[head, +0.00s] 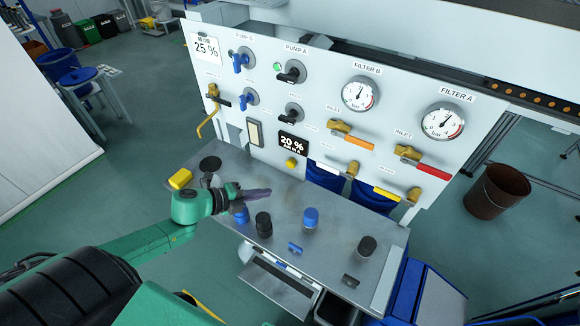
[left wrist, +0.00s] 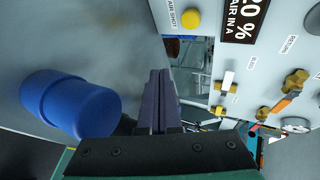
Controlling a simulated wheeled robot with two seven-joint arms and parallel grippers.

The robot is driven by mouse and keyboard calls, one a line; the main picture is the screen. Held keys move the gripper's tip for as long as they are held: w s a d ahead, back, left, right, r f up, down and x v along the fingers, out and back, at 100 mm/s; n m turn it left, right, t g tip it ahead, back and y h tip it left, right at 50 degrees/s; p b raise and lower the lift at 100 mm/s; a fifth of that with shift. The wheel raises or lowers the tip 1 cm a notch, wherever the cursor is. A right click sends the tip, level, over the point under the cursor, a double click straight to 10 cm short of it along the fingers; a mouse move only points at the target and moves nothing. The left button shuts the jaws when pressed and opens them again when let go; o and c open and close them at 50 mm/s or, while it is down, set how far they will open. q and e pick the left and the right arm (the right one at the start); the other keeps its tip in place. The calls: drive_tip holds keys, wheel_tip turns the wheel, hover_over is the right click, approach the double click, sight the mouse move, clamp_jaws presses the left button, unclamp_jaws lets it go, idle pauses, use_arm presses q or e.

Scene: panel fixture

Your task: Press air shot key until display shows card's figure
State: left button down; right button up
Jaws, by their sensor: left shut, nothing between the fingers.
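The white card (head: 207,48) at the panel's upper left reads 25 %. The black display (head: 291,143) reads 20 %, AIR IN A; part of it shows in the left wrist view (left wrist: 243,18). The yellow air shot key (head: 290,162) sits just below the display. In the left wrist view the key (left wrist: 190,19) stands beside its AIR SHOT label. My left gripper (head: 270,192) is shut and empty above the bench, in front of the panel and apart from the key. Its closed fingers (left wrist: 160,76) point towards the panel's lower part. My right gripper is not in view.
The metal bench (head: 285,232) carries a yellow block (head: 180,179), a blue-capped jar (head: 311,217), a black jar (head: 264,226) and a dark-capped jar (head: 367,246). A blue cylinder (left wrist: 70,103) is close beside my left fingers. Valve handles (head: 425,171) stick out on the right.

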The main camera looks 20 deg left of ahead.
sight(291, 168)
use_arm(q)
drive_tip(key=w, duration=0.1)
drive_tip(key=w+b, duration=0.2)
drive_tip(key=shift+d+f, duration=0.35)
drive_tip(key=shift+d, duration=0.05)
drive_tip(key=w, duration=0.1)
drive_tip(key=w+b, duration=0.1)
drive_tip(key=w, duration=0.1)
drive_tip(key=w+b, duration=0.1)
drive_tip(key=w, duration=0.1)
drive_tip(key=shift+w+d+r, duration=0.15)
drive_tip(key=shift+w+d, duration=0.1)
drive_tip(key=shift+d, duration=0.05)
drive_tip(key=shift+w, duration=0.4)
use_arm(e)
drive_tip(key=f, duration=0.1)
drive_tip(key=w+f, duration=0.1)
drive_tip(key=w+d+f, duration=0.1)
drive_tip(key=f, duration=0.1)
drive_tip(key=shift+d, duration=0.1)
use_arm(q)
drive_tip(key=shift+r, duration=0.1)
drive_tip(key=shift+w, duration=0.1)
drive_tip(key=shift+w+d, duration=0.1)
drive_tip(key=shift+w, duration=0.2)
